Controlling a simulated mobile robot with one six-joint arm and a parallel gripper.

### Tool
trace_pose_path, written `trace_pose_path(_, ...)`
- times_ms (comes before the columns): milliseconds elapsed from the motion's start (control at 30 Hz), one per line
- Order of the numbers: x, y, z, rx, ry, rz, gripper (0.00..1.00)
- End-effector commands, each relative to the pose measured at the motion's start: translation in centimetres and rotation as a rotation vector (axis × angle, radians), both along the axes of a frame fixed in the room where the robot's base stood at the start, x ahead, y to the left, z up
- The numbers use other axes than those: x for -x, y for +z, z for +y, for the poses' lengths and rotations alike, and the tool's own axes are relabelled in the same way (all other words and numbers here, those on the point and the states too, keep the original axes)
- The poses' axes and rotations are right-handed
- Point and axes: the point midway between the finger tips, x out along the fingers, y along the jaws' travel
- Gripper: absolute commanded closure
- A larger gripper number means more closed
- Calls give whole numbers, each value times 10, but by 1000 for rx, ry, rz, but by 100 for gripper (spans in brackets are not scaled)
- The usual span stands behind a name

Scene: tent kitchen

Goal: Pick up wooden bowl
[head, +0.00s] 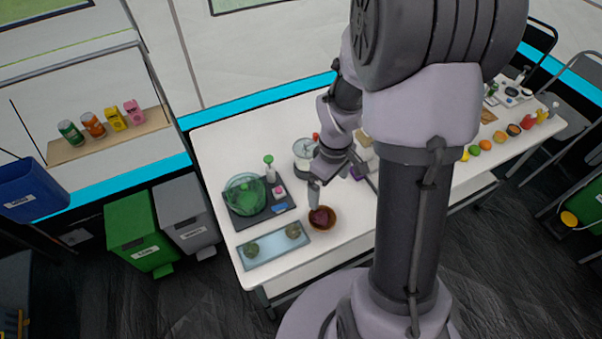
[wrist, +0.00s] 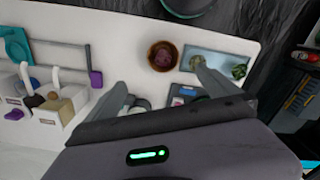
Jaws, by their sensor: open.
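The wooden bowl (head: 331,224) is brown and round and stands upright on the white table near its front edge. A dark red item (head: 320,216) lies in it; I cannot tell what it is. The bowl also shows in the wrist view (wrist: 151,60), ahead of my fingertips and roughly between their lines. My gripper (head: 315,192) is above the table just behind the bowl in the head view. In the wrist view its two fingers (wrist: 162,84) are spread apart with nothing held, and they appear clear of the bowl.
A pale blue tray (head: 273,251) with green round items lies left of the bowl. White containers (wrist: 48,113) stand left in the wrist view. Table right of the bowl looks bare.

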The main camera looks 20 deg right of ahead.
Motion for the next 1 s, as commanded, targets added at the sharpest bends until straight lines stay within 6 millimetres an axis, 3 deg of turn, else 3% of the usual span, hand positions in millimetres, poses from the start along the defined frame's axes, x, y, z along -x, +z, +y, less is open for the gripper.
trace_pose_path(200, 2, -71, 1, -2, 1, 7, 0)
trace_pose_path(333, 2, -103, 2, -2, 0, 4, 0)
trace_pose_path(567, 1, -125, 3, -1, 0, 3, 0)
trace_pose_path(800, 3, -170, 8, -2, -1, 3, 0)
trace_pose_path(1000, 2, -169, 8, -1, -1, 0, 0)
